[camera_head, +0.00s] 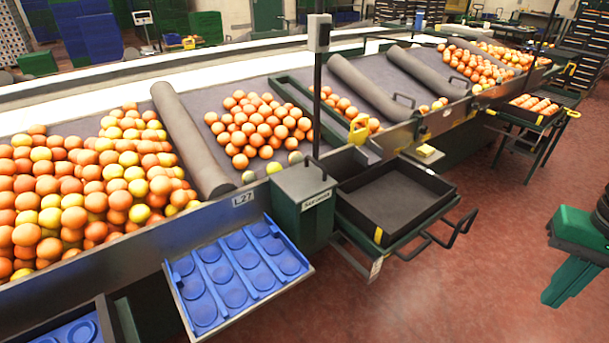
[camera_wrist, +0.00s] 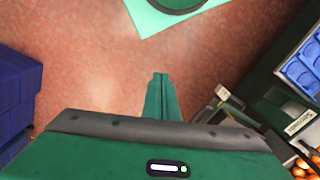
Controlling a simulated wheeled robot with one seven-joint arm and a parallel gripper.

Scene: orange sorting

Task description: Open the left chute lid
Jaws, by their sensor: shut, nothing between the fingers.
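A grey-green chute box with a closed flat lid (camera_head: 303,180) and a thin upright handle stands at the front edge of the sorting line, between the blue tray and the black tray. Its front carries a white label. I take it for the left chute, though the label is too small to read surely. A labelled dark box front also shows at the right of the wrist view (camera_wrist: 298,122). My gripper (camera_wrist: 160,77) is shut and empty, pointing down over the red floor. In the head view my gripper (camera_head: 559,292) is at the far right, well apart from the lid.
A blue tray with round hollows (camera_head: 237,270) hangs left of the box. A black tray (camera_head: 395,200) with handles juts out on its right. Oranges (camera_head: 258,127) lie on the belt behind. Blue crates (camera_wrist: 18,95) stand at the wrist view's left. Red floor (camera_head: 480,270) is free.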

